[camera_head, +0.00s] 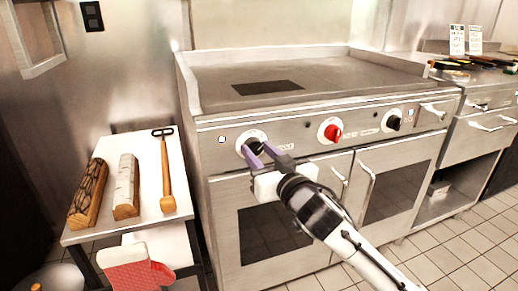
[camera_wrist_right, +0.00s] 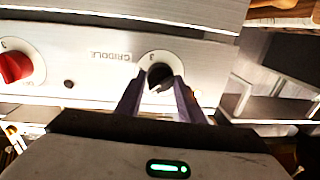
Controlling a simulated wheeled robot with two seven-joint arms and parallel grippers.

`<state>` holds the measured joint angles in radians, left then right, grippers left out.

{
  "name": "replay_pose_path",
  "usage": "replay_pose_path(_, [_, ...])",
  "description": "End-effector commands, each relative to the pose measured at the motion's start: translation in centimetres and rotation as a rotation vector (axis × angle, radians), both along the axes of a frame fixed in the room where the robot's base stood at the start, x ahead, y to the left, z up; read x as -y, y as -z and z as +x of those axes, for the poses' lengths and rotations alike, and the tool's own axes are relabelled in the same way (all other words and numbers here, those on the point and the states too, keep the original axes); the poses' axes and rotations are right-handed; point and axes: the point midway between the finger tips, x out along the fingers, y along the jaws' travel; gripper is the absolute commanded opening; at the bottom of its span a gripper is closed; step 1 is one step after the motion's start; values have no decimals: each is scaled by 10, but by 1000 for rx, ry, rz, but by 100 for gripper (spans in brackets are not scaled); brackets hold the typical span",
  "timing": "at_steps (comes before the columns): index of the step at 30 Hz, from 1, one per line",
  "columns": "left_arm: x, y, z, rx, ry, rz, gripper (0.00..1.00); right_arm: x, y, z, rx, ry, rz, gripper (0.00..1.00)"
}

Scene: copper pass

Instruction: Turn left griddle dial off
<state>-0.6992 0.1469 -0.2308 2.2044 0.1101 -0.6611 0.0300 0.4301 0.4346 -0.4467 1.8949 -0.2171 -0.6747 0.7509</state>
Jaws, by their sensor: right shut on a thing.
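The left griddle dial (camera_head: 254,137) is a black knob on a white round plate at the left of the griddle's front panel (camera_head: 290,134). My right gripper (camera_head: 258,150) reaches it from the front, with its purple-grey fingers on either side of the knob. In the right wrist view the black knob (camera_wrist_right: 160,76) sits between the fingertips of the gripper (camera_wrist_right: 160,84), which are shut on it. The knob appears tilted in the wrist view; its exact setting is partly hidden by the fingers. My left gripper is not in view.
A red dial (camera_head: 330,131) and another black dial (camera_head: 393,121) are to the right on the panel. A white side table (camera_head: 150,200) at left holds two logs and a wooden-handled tool. A red oven mitt (camera_head: 136,270) hangs at its front. Tiled floor is clear at right.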

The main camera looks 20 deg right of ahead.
Motion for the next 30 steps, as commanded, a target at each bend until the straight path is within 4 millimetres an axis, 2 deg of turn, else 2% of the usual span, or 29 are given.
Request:
replay_pose_path(5, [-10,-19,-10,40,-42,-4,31,-1,-5,0,-1,-1,-112,12])
replay_pose_path(9, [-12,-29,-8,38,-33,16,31,-1,-6,0,2,-1,-233,12])
replay_pose_path(21, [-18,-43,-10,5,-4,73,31,-2,-4,0,15,-2,-581,12])
replay_pose_path(30, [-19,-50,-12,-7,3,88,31,-3,-2,-1,21,-2,-751,12])
